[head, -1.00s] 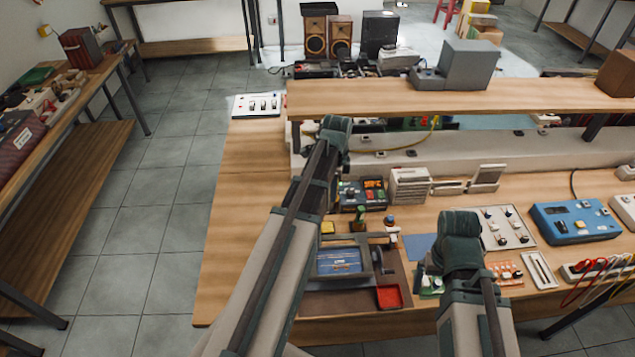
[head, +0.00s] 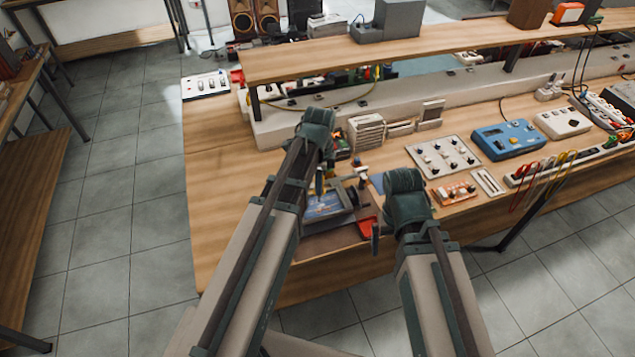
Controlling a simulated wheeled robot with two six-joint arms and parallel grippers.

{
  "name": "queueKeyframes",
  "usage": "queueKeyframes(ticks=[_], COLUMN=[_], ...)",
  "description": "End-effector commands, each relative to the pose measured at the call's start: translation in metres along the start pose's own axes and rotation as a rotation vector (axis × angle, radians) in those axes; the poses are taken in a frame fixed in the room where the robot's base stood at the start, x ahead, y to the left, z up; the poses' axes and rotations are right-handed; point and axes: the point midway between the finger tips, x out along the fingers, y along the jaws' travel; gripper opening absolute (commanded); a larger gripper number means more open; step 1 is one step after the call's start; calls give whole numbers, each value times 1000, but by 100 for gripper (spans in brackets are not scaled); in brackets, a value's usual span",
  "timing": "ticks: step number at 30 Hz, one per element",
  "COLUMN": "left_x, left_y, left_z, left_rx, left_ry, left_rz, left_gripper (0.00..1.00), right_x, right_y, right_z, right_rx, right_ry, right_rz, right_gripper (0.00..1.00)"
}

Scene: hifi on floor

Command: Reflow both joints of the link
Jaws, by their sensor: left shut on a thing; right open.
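A blue circuit board (head: 322,208) sits in a dark frame on a brown mat at the bench's front left, partly covered by my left arm. The link and its joints are too small to make out. My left gripper (head: 319,181) points down at the frame's back left edge, mostly hidden by its own wrist. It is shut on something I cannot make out. My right gripper (head: 377,237) is open at the bench's front edge, right of the frame, beside a red tray (head: 366,229). Its fingers are partly hidden by its wrist.
A small device (head: 342,147) stands behind the frame, mostly covered by my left wrist. A switch panel (head: 442,157), a blue instrument (head: 508,139) and hanging leads (head: 545,178) lie to the right. A raised shelf (head: 420,42) spans the back.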

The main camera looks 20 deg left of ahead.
Motion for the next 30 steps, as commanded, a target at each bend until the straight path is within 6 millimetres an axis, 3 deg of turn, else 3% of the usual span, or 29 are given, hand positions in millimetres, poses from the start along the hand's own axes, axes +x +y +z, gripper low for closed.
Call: queueKeyframes(ticks=[15,30], left_x=[43,43], left_y=[0,0], left_z=[0,0], left_rx=[-1,-1], left_ry=[0,0], left_rz=[0,0], left_gripper=[0,0], right_x=[43,43], right_y=[-4,-4], right_z=[-2,-2], right_rx=[1,1], right_ry=[0,0], right_rz=[0,0], right_gripper=[97,97])
